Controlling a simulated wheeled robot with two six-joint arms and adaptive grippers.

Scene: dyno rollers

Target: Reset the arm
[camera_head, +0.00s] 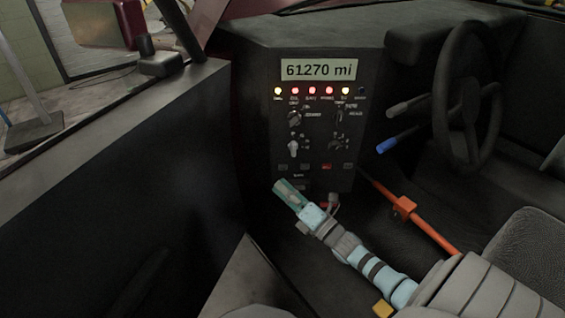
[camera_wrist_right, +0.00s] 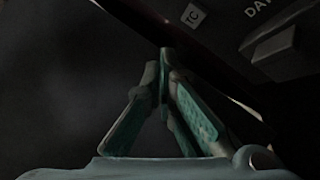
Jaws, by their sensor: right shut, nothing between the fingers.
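My right arm comes in from the lower right in the head view. Its right gripper (camera_head: 283,190) is just below and in front of the lower left part of the dashboard panel (camera_head: 262,130). In the right wrist view, the teal fingers of the right gripper (camera_wrist_right: 165,55) meet at their tips, with nothing between them. I cannot tell whether the fingers touch the panel. My left gripper is not in view.
The display (camera_head: 319,69) reads 61270 mi above a row of lit lamps and several knobs. A steering wheel (camera_head: 470,95) and a blue-tipped stalk (camera_head: 388,146) are at the right. An orange bar (camera_head: 432,232) slants beside my right arm. The door (camera_head: 120,190) fills the left.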

